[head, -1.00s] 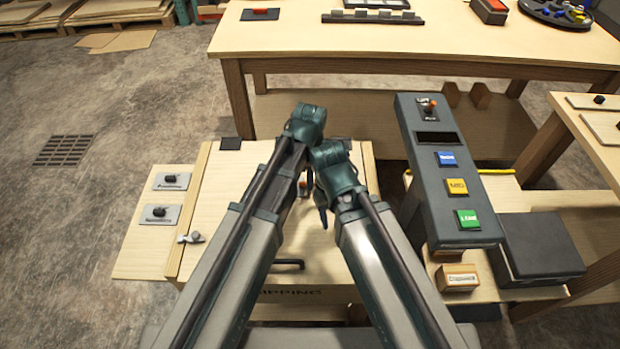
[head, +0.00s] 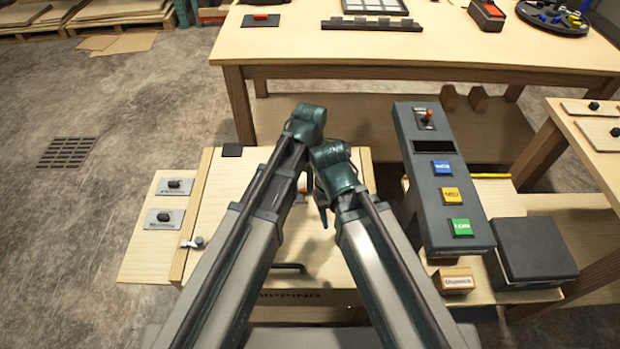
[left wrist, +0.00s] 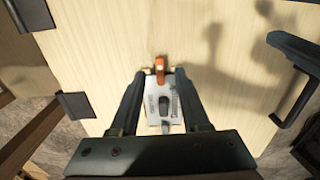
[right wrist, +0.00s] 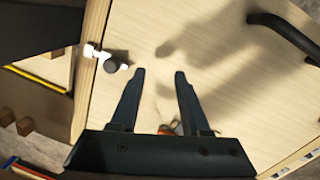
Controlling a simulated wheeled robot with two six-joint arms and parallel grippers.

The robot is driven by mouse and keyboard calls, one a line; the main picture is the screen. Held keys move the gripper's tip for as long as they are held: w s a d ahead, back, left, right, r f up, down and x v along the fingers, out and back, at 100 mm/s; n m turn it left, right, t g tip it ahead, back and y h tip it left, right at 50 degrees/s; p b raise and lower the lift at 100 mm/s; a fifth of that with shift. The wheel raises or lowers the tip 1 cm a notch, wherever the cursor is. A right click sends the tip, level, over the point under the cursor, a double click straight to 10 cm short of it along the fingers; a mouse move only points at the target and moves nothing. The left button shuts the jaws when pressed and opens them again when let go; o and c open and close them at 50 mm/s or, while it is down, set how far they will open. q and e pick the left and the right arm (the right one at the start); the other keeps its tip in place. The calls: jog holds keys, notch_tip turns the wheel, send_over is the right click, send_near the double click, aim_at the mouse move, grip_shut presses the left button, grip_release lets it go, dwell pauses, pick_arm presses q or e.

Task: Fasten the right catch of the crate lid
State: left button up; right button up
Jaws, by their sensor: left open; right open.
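The pale wooden crate lid (head: 222,205) lies below my arms. The right catch (right wrist: 107,58), a white piece with a dark knob, sits at the lid edge in the right wrist view; in the head view my right arm hides it. My right gripper (right wrist: 159,74) is open and empty over the lid, with the catch just left of its fingertips. My left gripper (left wrist: 160,74) is open above a grey plate with an orange lever (left wrist: 160,66) on the lid. I cannot tell whether the right catch is fastened.
The left catch (head: 192,242) sits on the lid's left edge. A dark handle (head: 289,268) is on the lid's near side. A dark console (head: 444,185) with blue, yellow and green buttons stands right of the crate. A wooden table (head: 430,45) is behind.

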pick_arm(q)
notch_tip(320, 180, up, 11)
jog(key=p, duration=0.9)
jog(key=shift+f+p, duration=0.15)
jog(key=shift+p, duration=0.15)
jog(key=s+a+m, duration=0.4)
jog(key=a+m, duration=0.4)
jog(key=m, duration=0.1)
jog(key=s+a+m, duration=0.3)
jog(key=a+m, duration=0.5)
jog(key=m, duration=0.2)
jog(key=s+d+m+y, duration=0.1)
jog(key=s+d+m, duration=0.2)
jog(key=d, duration=0.7)
jog(key=s, duration=0.2)
jog(key=shift+s, duration=0.35)
dwell(0.5)
